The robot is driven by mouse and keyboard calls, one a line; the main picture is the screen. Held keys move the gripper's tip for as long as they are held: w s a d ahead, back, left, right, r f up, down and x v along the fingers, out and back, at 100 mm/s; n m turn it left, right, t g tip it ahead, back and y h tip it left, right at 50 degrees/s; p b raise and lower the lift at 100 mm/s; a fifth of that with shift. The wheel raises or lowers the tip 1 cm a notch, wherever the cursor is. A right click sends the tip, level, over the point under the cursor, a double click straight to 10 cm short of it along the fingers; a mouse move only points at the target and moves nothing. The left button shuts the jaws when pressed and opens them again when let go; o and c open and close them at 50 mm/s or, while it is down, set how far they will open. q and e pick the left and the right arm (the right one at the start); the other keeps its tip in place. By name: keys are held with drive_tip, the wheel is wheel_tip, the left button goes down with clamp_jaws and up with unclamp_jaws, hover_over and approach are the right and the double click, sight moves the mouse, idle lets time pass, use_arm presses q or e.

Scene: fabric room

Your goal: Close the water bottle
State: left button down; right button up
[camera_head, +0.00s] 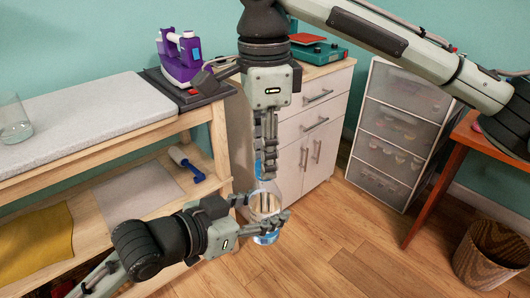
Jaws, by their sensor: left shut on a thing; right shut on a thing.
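The water bottle (264,203) is clear with a blue base and stands roughly upright in the air at the centre. My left gripper (263,214) comes from the lower left and is shut around the bottle's body. My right gripper (265,172) points down from above, directly over the bottle. It is shut on a small blue piece, which looks like the bottle's cap (259,168). The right fingertips hide much of the cap and the bottle's top. I cannot tell whether the cap touches the neck.
A white cabinet (318,120) is behind the grippers. Drawers (400,120) and a basket (490,255) stand right. The floor below is clear.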

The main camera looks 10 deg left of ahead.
drive_tip(key=shift+m, duration=0.4)
drive_tip(key=o, duration=0.7)
drive_tip(key=shift+r, duration=2.3)
drive_tip(key=shift+c, duration=0.5)
